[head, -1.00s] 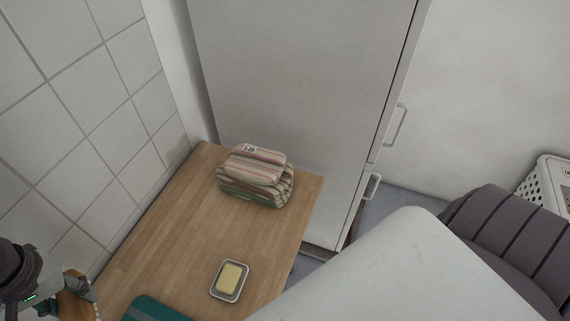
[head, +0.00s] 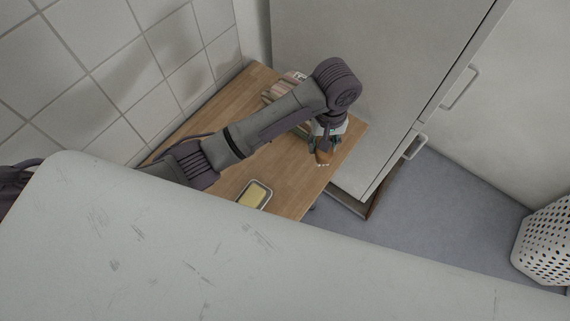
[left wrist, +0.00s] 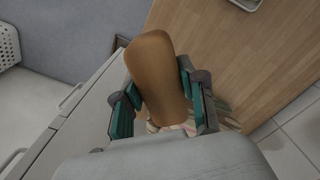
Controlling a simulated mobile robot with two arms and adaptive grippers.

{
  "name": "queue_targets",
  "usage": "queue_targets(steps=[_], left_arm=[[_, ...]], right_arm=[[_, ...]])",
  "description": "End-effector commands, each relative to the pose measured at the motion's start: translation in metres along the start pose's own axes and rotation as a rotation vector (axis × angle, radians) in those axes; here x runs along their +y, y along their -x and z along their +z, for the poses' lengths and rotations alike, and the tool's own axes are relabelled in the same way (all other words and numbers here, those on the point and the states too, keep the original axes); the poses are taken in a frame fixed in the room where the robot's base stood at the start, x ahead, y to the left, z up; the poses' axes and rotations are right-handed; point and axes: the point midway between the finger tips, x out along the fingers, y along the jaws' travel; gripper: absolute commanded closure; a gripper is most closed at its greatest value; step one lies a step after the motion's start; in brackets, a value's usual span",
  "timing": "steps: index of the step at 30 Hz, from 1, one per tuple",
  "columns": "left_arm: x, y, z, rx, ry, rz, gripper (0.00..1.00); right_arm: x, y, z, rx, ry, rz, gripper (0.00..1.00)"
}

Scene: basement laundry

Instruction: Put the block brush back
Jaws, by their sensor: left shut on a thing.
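The block brush (head: 324,158) has a brown wooden body and light bristles that just show in the head view. My left gripper (head: 325,141) is shut on it, above the far right part of the wooden table (head: 290,172). In the left wrist view the brush (left wrist: 157,72) is between the two green-padded fingers of the left gripper (left wrist: 162,100), its rounded end pointing up in the picture. Whether the brush touches the table cannot be told. My right gripper is in neither view.
A stack of folded striped cloths (head: 279,91) lies behind my arm, partly hidden. A dish with a yellow soap bar (head: 254,194) sits near the table's front edge. A tall grey cabinet (head: 370,70) stands behind. A white perforated basket (head: 546,245) is on the right.

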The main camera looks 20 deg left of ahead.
Motion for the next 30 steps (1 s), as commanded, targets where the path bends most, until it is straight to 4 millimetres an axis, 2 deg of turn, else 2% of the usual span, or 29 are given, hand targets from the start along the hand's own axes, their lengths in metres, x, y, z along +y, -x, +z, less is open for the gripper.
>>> queue_targets(steps=[1,5,8,19,24,26,30], left_arm=[[0.006,-0.009,0.008,-0.007,0.018,0.002,0.92],[0.009,-0.021,0.013,0.002,0.047,0.000,0.92],[-0.003,-0.030,0.008,0.005,0.054,-0.003,0.92],[-0.077,-0.076,-0.026,0.006,0.052,-0.002,0.92],[-0.092,-0.088,-0.033,0.007,0.049,0.001,0.92],[-0.093,-0.091,-0.034,0.006,0.049,0.001,0.92],[-0.094,-0.110,-0.034,0.004,0.048,-0.001,0.92]], right_arm=[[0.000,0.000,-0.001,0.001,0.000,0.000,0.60],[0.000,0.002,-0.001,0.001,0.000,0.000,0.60],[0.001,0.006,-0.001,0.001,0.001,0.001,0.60],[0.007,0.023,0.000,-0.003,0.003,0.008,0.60],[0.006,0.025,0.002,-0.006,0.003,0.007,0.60],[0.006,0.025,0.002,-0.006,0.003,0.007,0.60],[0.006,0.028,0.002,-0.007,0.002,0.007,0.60]])
